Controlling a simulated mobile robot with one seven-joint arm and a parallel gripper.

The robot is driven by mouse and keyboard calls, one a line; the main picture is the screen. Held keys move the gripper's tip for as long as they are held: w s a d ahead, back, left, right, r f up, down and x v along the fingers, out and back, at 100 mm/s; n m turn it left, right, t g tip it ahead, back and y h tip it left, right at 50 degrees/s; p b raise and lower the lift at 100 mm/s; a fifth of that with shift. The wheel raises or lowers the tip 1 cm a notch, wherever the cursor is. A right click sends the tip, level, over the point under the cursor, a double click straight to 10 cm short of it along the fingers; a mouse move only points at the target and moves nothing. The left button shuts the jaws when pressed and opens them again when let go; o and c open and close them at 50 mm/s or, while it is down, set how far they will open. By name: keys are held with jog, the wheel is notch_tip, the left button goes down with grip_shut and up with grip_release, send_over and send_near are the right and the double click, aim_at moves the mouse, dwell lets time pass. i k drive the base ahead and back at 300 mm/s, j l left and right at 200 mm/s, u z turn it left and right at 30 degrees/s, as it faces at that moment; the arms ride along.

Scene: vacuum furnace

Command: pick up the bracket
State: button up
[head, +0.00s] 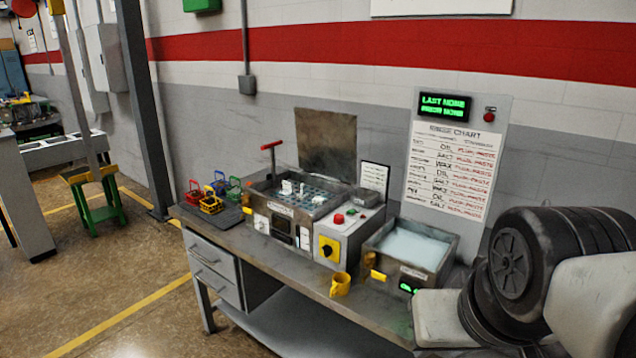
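Several small whitish parts (287,187) show at the steel unit with a blue-green perforated top (262,190), left of centre on the bench. They are too small for me to tell whether one is the bracket. I cannot make out a bracket for certain anywhere else. My arm reaches in at the lower right, with dark round joints and pale links. Its gripper fingers are not visible, so I cannot see whether they hold anything.
A rinse chart (452,165) is on the wall behind. Open floor lies left of the bench.

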aim_at(288, 186)
jog(key=i+j, duration=0.25)
jog(key=i+j+z, duration=0.1)
jog(key=i+j, duration=0.15)
jog(key=j, duration=0.2)
jog(key=i+j, duration=0.25)
jog(key=j, duration=0.15)
jog(key=i+j+z, duration=0.1)
jog(key=j, duration=0.25)
jog(key=i+j, duration=0.35)
jog(key=i+j+z, duration=0.1)
jog(key=j, duration=0.35)
jog(key=i+j, duration=0.35)
jog(key=i+j+z, duration=0.1)
jog(key=j, duration=0.4)
jog(key=i, duration=0.1)
